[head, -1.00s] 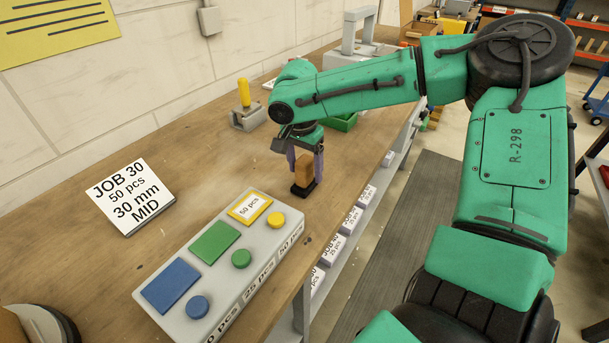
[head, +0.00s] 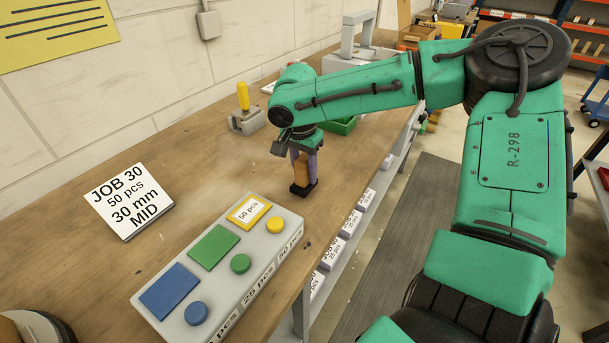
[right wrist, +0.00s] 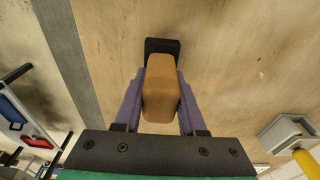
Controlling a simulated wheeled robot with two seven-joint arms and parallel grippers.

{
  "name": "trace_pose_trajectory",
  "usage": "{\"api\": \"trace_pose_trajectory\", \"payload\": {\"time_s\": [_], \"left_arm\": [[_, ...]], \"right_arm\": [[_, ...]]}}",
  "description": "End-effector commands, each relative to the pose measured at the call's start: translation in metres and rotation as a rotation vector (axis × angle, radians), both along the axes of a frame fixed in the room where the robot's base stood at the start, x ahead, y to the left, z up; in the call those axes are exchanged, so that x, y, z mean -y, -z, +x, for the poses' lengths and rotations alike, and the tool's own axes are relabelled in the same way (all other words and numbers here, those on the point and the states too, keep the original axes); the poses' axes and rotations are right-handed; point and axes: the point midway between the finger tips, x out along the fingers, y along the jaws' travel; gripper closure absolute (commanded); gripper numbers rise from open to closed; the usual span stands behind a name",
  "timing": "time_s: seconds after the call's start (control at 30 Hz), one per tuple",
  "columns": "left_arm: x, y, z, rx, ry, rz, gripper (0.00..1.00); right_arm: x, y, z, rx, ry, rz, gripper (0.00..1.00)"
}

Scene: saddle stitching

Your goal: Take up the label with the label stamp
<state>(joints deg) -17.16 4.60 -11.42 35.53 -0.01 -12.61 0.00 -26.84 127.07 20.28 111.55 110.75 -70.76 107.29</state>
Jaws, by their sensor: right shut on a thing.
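The label stamp (head: 301,174) is a wooden block handle on a black base. My right gripper (head: 304,163) is shut on its handle, fingers pointing down, and the stamp is upright at or just above the bench. In the right wrist view the stamp (right wrist: 161,88) sits between the two purple fingers (right wrist: 160,100), its black base beyond them. The label (head: 250,210) reading "50 pcs" lies on the yellow pad of the grey dispenser block, in front and to the left of the stamp. My left gripper is out of view.
The grey block (head: 215,275) also has green and blue pads with round buttons. A job card (head: 129,201) lies left. A yellow-handled tool (head: 245,112) and a green tray (head: 343,126) stand behind. The bench (head: 150,265) is clear around the stamp.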

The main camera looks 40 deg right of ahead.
Motion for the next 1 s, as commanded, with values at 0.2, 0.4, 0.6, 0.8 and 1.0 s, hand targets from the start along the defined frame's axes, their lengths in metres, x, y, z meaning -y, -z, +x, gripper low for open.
{"api": "trace_pose_trajectory", "payload": {"time_s": [0.2,0.4,0.6,0.8,1.0], "left_arm": [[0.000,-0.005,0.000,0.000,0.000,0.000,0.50],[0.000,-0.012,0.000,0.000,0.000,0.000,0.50],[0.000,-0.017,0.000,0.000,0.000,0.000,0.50],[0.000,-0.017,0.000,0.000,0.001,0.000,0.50],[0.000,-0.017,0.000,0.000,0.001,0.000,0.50]], "right_arm": [[0.000,-0.067,0.002,0.011,0.001,-0.001,1.00],[0.000,-0.141,0.001,0.007,-0.001,-0.001,1.00],[-0.001,-0.180,0.000,0.003,0.000,0.001,1.00],[-0.001,-0.186,0.000,0.002,-0.002,0.001,1.00],[-0.001,-0.186,0.000,0.002,-0.001,0.001,0.91]]}}
